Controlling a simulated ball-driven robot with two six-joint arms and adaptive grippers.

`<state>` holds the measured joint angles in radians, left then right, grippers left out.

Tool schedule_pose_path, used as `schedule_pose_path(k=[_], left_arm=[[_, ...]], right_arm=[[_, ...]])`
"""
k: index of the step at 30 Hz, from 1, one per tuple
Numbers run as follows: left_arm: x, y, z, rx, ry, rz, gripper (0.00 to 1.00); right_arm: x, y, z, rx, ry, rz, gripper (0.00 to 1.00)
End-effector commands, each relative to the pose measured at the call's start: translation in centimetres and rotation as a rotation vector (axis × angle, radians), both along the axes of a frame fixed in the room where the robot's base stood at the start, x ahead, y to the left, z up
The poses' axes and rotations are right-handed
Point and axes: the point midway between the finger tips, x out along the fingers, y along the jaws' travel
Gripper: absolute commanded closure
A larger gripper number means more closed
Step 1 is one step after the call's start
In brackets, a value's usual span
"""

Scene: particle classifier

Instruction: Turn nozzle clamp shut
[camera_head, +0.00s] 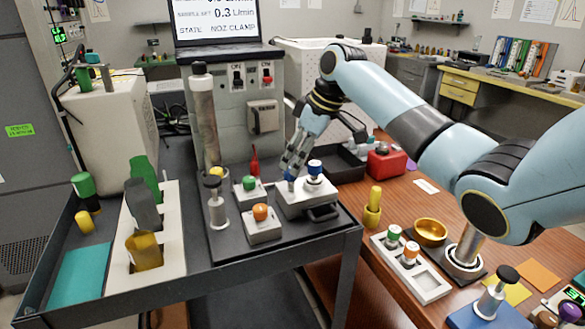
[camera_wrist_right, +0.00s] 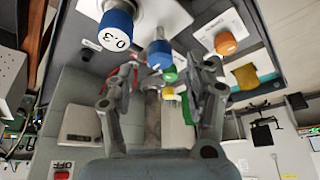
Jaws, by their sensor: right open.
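No part is labelled as the nozzle clamp, so I cannot tell for sure which one it is. A white block (camera_head: 293,205) on the dark cart holds two blue-topped parts. The nearer-left blue knob (camera_head: 290,174) is partly hidden by my right gripper (camera_head: 291,163); it also shows in the wrist view (camera_wrist_right: 160,55). A larger blue cap (camera_head: 314,167) stands to its right and reads 0.3 in the wrist view (camera_wrist_right: 117,34). My right gripper (camera_wrist_right: 168,72) is open, its fingers spread on either side of the small blue knob's line of sight; contact is unclear. My left gripper is not in view.
A screen (camera_head: 216,18) reads NOZ CLAMP. An orange knob (camera_head: 260,211), a green knob (camera_head: 248,183) and a grey cylinder (camera_head: 203,115) stand close by. A red box (camera_head: 387,163) sits to the right on the wooden table. A grey switch cabinet (camera_head: 235,100) rises behind.

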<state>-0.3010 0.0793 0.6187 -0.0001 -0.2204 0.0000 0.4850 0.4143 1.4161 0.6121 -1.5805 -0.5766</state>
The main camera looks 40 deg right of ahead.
Motion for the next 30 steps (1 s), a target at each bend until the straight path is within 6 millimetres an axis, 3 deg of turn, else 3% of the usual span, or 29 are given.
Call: schedule_pose_path(k=[7, 17, 30], left_arm=[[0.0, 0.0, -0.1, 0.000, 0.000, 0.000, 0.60], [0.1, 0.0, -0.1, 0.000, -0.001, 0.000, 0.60], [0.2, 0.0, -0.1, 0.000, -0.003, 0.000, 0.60]], right_arm=[[1.0, 0.6, -3.0, -0.001, 0.002, -0.001, 0.47], [1.2, 0.7, -3.5, -0.002, -0.001, -0.001, 0.47], [1.2, 0.7, -3.5, -0.002, 0.000, -0.001, 1.00]])
